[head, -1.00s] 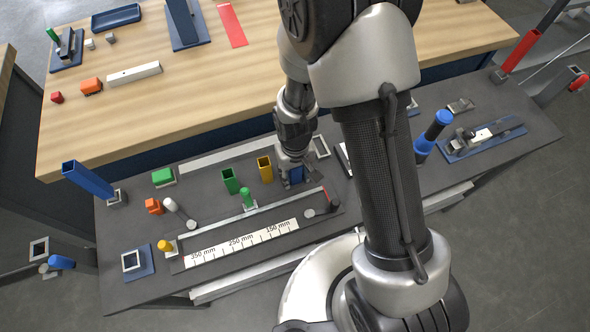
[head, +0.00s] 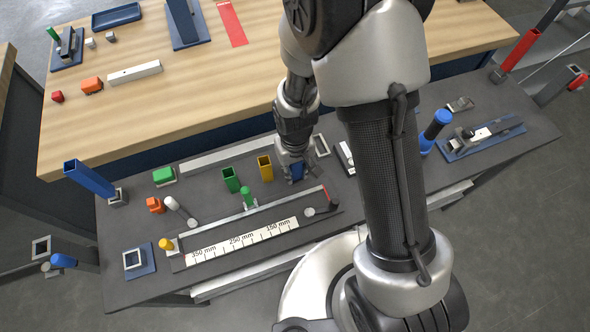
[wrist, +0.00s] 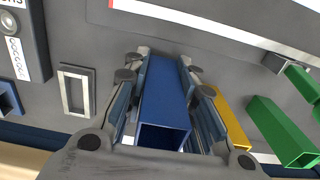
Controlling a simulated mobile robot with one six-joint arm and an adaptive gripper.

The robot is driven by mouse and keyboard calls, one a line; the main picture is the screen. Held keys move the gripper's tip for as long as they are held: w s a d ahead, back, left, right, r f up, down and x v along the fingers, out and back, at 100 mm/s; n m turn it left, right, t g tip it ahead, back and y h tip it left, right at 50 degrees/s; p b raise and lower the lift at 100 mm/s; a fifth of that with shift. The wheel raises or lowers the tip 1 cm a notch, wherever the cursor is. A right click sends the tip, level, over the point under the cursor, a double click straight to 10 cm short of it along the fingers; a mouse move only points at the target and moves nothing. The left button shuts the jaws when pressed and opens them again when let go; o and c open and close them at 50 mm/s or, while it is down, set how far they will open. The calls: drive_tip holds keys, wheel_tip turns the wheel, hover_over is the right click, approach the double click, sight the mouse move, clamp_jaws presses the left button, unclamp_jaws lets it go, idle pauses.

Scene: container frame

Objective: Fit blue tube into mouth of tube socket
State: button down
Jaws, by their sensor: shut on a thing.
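My gripper (head: 295,170) is shut on a short blue square tube (head: 298,172) at the middle of the dark bench. In the wrist view the blue tube (wrist: 165,100) sits between the two fingers, its open square end toward the camera. Whether it touches the bench is unclear. A pale square socket frame (head: 321,145) lies just right of the gripper; the wrist view shows a similar frame (wrist: 75,90) left of the fingers, apart from the tube. Another square socket (head: 133,260) sits on a blue plate at the bench's front left. I cannot tell which is the tube socket.
Green (head: 231,180) and yellow (head: 265,168) square tubes stand close left of the gripper. A ruler fixture (head: 243,240) with a green knob lies in front. A taller blue tube (head: 88,179) leans at far left. A blue cylinder (head: 436,127) stands right of my arm.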

wheel_tip(320, 180, up, 17)
drive_tip(key=p, duration=0.5)
drive_tip(key=w+d+f+m+b, duration=0.1)
drive_tip(key=w+d+f+b, duration=0.1)
drive_tip(key=d, duration=0.3)
drive_tip(key=w+d+f+m+b, duration=0.2)
drive_tip(key=w+d+f, duration=0.1)
drive_tip(key=w+d, duration=0.1)
drive_tip(key=shift+d+b, duration=0.3)
drive_tip(key=shift+d, duration=0.6)
